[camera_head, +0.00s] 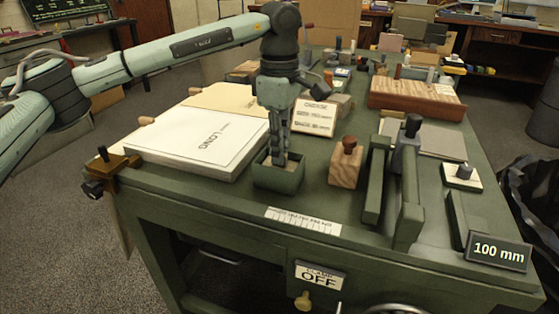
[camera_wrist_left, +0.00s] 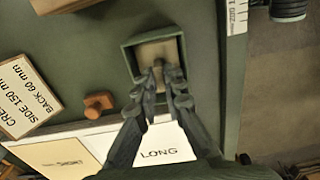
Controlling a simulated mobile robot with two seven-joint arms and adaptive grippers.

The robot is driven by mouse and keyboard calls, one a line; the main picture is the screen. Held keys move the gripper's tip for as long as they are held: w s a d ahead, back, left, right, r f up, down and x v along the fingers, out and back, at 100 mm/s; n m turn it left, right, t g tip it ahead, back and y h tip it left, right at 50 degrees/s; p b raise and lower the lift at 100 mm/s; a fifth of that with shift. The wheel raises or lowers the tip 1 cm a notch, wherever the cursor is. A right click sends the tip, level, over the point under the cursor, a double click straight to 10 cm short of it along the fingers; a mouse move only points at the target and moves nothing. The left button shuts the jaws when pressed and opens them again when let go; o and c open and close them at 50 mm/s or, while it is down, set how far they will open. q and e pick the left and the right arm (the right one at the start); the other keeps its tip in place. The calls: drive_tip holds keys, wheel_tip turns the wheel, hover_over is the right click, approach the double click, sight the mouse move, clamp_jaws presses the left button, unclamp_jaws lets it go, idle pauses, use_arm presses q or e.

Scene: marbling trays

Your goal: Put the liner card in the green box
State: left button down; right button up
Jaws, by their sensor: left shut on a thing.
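The green box (camera_head: 277,179) stands on the green table near its front edge, right of the white "LONG" board. It also shows in the wrist view (camera_wrist_left: 128,62). The pale tan liner card (camera_wrist_left: 152,52) lies inside the box's walls; a bit of it shows in the head view (camera_head: 267,161). My left gripper (camera_head: 279,161) points down into the box, its fingertips (camera_wrist_left: 162,70) at the card. It is shut on a small grip on the card, mostly hidden by the fingers. Whether the card rests fully on the box floor I cannot tell. My right gripper is not in view.
The "LONG" board (camera_head: 200,140) lies close left of the box. A wooden block with a knob (camera_head: 345,165) and green upright rails (camera_head: 376,180) stand to the right. A lettered sign (camera_head: 314,117) stands behind. A paper scale (camera_head: 303,221) lies at the front edge.

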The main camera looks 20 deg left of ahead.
sight(288, 165)
use_arm(q)
wheel_tip(288, 165, down, 3)
drive_tip(key=shift+r, duration=0.2)
drive_tip(key=shift+f, duration=0.35)
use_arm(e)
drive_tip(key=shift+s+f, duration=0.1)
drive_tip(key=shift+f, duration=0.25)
use_arm(q)
drive_tip(key=shift+f, duration=0.1)
drive_tip(key=c, duration=1.9)
unclamp_jaws()
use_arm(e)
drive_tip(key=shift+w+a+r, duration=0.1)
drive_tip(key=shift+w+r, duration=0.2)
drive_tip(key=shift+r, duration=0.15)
